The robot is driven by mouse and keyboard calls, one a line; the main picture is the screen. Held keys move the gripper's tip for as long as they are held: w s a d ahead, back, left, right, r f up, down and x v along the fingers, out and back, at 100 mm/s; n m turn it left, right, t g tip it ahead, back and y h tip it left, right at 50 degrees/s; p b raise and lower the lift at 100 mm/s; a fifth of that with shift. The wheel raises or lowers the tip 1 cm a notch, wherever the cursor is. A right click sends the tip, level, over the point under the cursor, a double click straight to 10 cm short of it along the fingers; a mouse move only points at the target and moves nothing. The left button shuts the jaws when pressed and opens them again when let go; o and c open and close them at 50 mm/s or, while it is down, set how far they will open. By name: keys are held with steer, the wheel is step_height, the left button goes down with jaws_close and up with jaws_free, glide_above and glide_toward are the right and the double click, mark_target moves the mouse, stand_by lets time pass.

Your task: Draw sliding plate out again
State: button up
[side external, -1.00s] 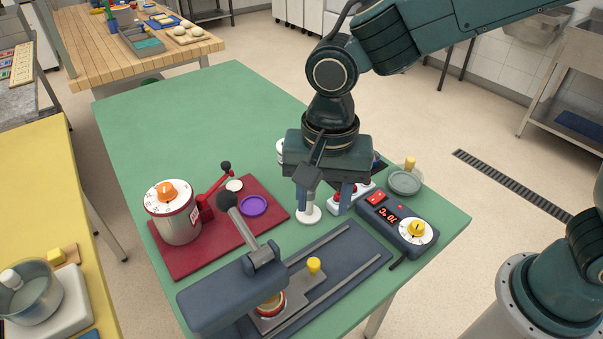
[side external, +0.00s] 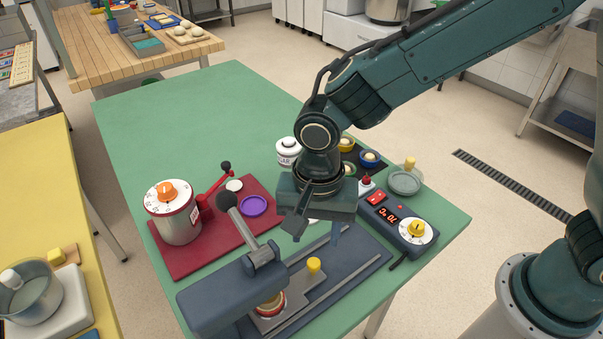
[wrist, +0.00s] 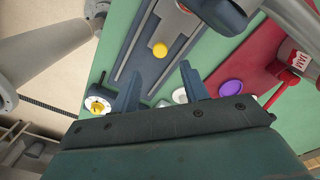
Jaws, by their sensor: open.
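The sliding plate (side external: 298,292) is a grey metal plate with a yellow knob (side external: 314,265) at its outer end. It lies between two rails on a dark blue base (side external: 352,248), its inner part under the press head (side external: 230,290). A round, red-rimmed piece (side external: 270,303) sits on the plate below the head, partly hidden. The knob also shows in the wrist view (wrist: 160,50). My gripper (side external: 318,232) is open and empty above the far end of the rails, apart from the knob. In the wrist view its fingers (wrist: 160,76) are spread either side of the track.
The press lever (side external: 240,225) rises beside the track. A red board (side external: 200,255) with a jam pot (side external: 175,212) lies left. A dial box (side external: 400,228) stands right of the rails. A white jar (side external: 288,152) and small bowls stand behind. The green table's far left is clear.

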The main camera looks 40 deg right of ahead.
mark_target(314, 262)
steer(key=shift+f, duration=4)
steer(key=shift+c, duration=0.3)
jaws_close()
